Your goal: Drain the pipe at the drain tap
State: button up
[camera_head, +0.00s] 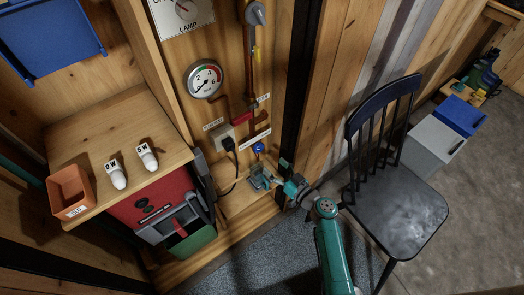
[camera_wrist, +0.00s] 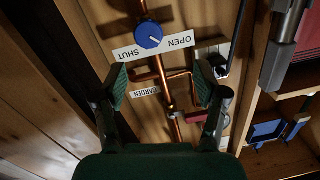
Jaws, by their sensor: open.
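A round blue knob (camera_head: 258,147) sits low on the copper pipework on the plank wall. In the wrist view the blue knob (camera_wrist: 149,34) has a white plate (camera_wrist: 124,54) reading OPEN and SHUT, upside down there. No drain label is legible, but it looks like the drain tap. The copper pipe (camera_wrist: 164,84) runs down from it in that view, past a GARDEN label (camera_wrist: 145,91). My gripper (camera_head: 262,180) is just below the knob in the head view. In the wrist view my gripper (camera_wrist: 160,83) is open and empty, its fingers apart, with the knob beyond them.
A round gauge (camera_head: 204,78), a red lever (camera_head: 242,118) and a black plug in a socket (camera_head: 228,143) are on the wall nearby. A dark chair (camera_head: 400,215) stands right of my arm. A wooden cabinet top (camera_head: 110,125) at left holds two white objects and an orange bin (camera_head: 70,187).

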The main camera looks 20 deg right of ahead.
aim_at(260, 149)
jog(key=shift+m+t+h, duration=0.4)
jog(key=shift+t+h, duration=0.1)
jog(key=x, duration=0.3)
jog(key=f+x, duration=0.1)
jog(key=x, duration=0.6)
jog(key=shift+w+d+f, duration=0.15)
jog(key=shift+d+f, duration=0.1)
jog(key=shift+d, duration=0.15)
jog(key=c, duration=1.1)
jog(key=shift+c, duration=0.2)
